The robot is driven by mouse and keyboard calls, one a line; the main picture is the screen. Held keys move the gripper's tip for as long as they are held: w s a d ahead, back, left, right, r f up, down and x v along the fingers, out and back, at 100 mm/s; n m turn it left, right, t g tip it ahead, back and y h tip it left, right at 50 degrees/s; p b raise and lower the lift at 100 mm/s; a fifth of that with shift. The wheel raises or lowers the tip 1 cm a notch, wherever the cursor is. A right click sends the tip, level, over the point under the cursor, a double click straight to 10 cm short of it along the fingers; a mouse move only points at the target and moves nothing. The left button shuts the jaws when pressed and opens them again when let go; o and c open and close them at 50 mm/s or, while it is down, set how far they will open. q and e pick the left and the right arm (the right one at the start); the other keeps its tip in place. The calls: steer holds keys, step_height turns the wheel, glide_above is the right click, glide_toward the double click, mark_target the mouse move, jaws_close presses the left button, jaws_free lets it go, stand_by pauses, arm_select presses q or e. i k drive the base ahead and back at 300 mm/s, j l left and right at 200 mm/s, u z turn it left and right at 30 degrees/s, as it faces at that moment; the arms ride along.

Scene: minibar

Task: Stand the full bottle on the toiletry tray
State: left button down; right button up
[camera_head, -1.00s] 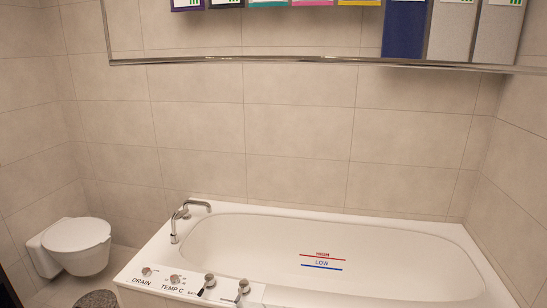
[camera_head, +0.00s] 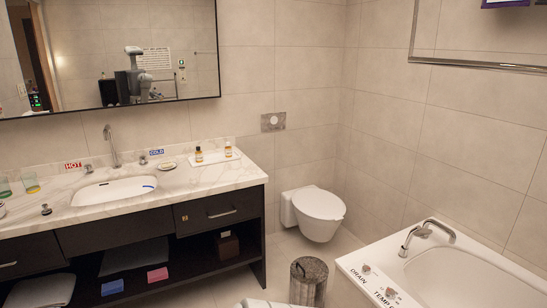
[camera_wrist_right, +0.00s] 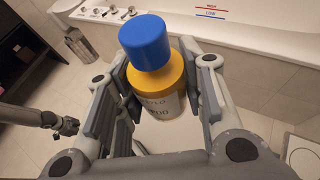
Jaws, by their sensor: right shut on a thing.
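My right gripper (camera_wrist_right: 157,100) is shut on a bottle with a blue cap (camera_wrist_right: 146,42), a yellow shoulder and a pale printed label (camera_wrist_right: 165,104). The bottle stands between the finger pads in the right wrist view, cap toward the camera; its lower part is hidden. The toiletry tray (camera_head: 214,158) is a small white tray at the right end of the marble counter, with two small amber bottles (camera_head: 199,154) on it. The held bottle is not visible in the head view. What looks like my left gripper (camera_wrist_right: 65,126) shows small at the left of the right wrist view; its jaws are unclear.
The vanity counter (camera_head: 160,185) holds a sink (camera_head: 113,191), faucet, soap dish (camera_head: 168,165) and glasses (camera_head: 31,186). A bin (camera_head: 309,280) stands on the floor before the toilet (camera_head: 318,212). The bathtub (camera_head: 450,270) is at the right. The mirror hangs above the counter.

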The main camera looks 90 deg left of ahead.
mark_target(214, 158)
steer(key=j+u, duration=0.2)
steer(key=u, duration=0.25)
steer(key=j+u, duration=0.2)
steer(key=u, duration=0.2)
steer(key=j+u, duration=0.2)
steer(key=u, duration=0.25)
steer(key=i+j+u, duration=0.1)
steer(key=u, duration=0.3)
steer(key=i+j+u, duration=0.25)
steer(key=u, duration=0.15)
steer(key=i+j+u, duration=0.25)
steer(key=j+u, duration=0.15)
steer(key=i+j+u, duration=0.2)
steer(key=i+u, duration=0.15)
steer(key=i+j+u, duration=0.1)
steer(key=i+u, duration=0.45)
steer(key=i, duration=1.25)
